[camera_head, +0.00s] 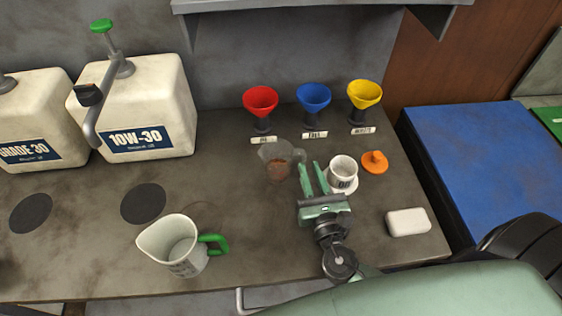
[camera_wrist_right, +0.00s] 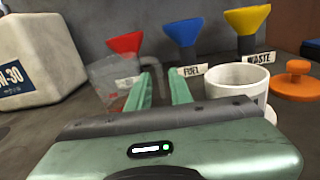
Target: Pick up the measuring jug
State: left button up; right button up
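A clear jug (camera_head: 275,152) with a grey handle and something brown at its bottom stands on the bench, left of my right gripper's fingertips. It also shows in the right wrist view (camera_wrist_right: 113,78), its handle close to the left finger; I cannot tell whether they touch. A white jug (camera_head: 172,243) with a green handle and dark markings stands upright at the bench's front. My right gripper (camera_head: 313,165) is open, its fingers pointing to the back of the bench; in the right wrist view its fingertips (camera_wrist_right: 163,68) are apart. My left gripper is not in view.
A white cup (camera_head: 342,169) on a saucer stands close right of my right gripper, with an orange cap (camera_head: 375,162) beyond. Red (camera_head: 261,99), blue (camera_head: 313,97) and yellow (camera_head: 364,93) funnels stand behind. A white block (camera_head: 407,222) lies front right. Large canisters (camera_head: 150,95) stand left.

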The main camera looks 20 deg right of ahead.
aim_at(305, 159)
jog(key=w, duration=0.1)
jog(key=w+p, duration=0.1)
jog(key=w, duration=0.2)
jog(key=shift+d+r, duration=0.1)
jog(key=shift+d, duration=0.15)
jog(key=shift+w+d+p, duration=0.1)
jog(key=shift+w+p, duration=0.25)
jog(key=shift+w, duration=0.3)
grip_shut()
dwell(0.5)
